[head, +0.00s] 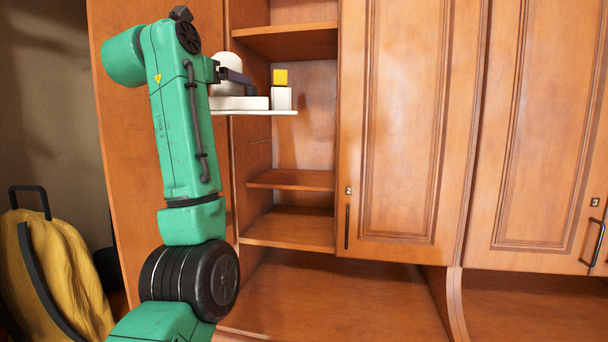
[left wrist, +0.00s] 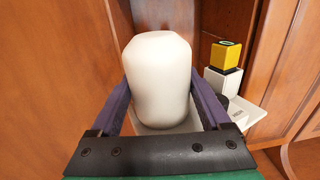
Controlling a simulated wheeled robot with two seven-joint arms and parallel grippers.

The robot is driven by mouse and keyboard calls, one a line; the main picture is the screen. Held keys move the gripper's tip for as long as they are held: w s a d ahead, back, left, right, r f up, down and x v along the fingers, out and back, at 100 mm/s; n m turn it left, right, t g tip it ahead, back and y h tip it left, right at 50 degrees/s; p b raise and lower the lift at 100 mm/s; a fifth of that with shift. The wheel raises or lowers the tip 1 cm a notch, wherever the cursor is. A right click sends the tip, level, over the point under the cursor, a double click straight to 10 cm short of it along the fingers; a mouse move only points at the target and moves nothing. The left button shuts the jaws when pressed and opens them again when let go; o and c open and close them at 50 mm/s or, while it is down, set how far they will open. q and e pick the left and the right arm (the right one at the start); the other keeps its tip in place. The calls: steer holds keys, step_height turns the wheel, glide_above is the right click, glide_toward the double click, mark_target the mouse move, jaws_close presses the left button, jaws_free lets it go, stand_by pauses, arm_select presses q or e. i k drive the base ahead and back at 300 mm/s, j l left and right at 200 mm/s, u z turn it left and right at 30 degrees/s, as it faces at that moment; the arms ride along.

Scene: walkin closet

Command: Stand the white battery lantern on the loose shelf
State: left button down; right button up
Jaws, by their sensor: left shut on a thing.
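The white battery lantern (left wrist: 160,75) is a rounded white body between the fingers of my left gripper (left wrist: 161,88), which is shut on it. In the head view the lantern's domed top (head: 226,60) shows above the dark fingers of my left gripper (head: 235,77), and it looks upright. The loose shelf (head: 284,112) is a thin white board jutting from the open cabinet column. It also shows in the left wrist view (left wrist: 258,108). The lantern is over the shelf's left part; whether its base touches the board is hidden. My right gripper is out of view.
A white block (head: 281,98) with a yellow cube (head: 281,77) on top stands at the shelf's right end. A low white piece (head: 245,103) lies left of it. A wooden shelf (head: 285,42) is above. Closed door 2 (head: 405,130) is to the right.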

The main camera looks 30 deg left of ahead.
mark_target(298, 177)
steer(key=i+j, duration=0.2)
steer(key=i, duration=0.3)
steer(key=i+j, duration=0.15)
steer(key=i, duration=0.35)
